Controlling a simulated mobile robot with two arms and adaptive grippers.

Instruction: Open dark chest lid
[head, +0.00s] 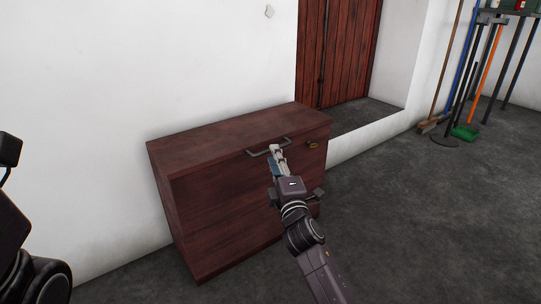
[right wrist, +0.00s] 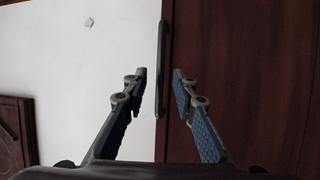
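The dark reddish-brown chest (head: 225,215) stands against the white wall, its lid (head: 220,135) down. A grey bar handle (head: 256,154) sits at the lid's front edge; in the right wrist view this handle (right wrist: 162,65) runs upright in the picture. My right gripper (head: 277,153) is at the handle. In the right wrist view the right gripper (right wrist: 160,76) is open, with one finger on each side of the bar and visible gaps to both. Part of my left arm shows at the left edge of the head view; its gripper is out of view.
A small brass-coloured fitting (head: 312,145) is on the chest front, right of the handle. A red wooden door (head: 338,50) is behind a raised step. Brooms and a green-headed brush (head: 465,131) lean at the right. The grey floor (head: 420,220) right of the chest is clear.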

